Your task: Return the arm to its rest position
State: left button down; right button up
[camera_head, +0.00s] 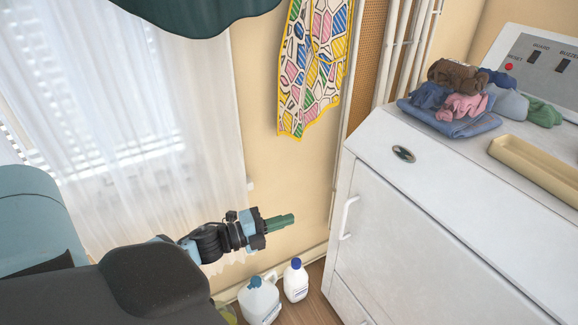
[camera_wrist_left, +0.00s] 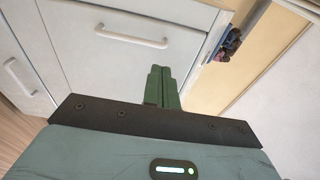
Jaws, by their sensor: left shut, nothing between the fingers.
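My left arm comes in from the lower left in the head view. Its gripper (camera_head: 280,222) has green fingers pressed together, with nothing between them. It is in the air in front of the beige wall, left of the white cabinet and above the jugs on the floor. In the left wrist view the shut green fingers (camera_wrist_left: 161,87) point towards white cabinet fronts, apart from them. My right gripper is not in either view.
A white cabinet (camera_head: 400,235) with a handle stands at the right. Folded clothes (camera_head: 462,105) and a beige tray (camera_head: 535,168) lie on top. Two jugs (camera_head: 259,300) (camera_head: 296,281) stand on the floor below my gripper. A white curtain (camera_head: 150,120) hangs at the left.

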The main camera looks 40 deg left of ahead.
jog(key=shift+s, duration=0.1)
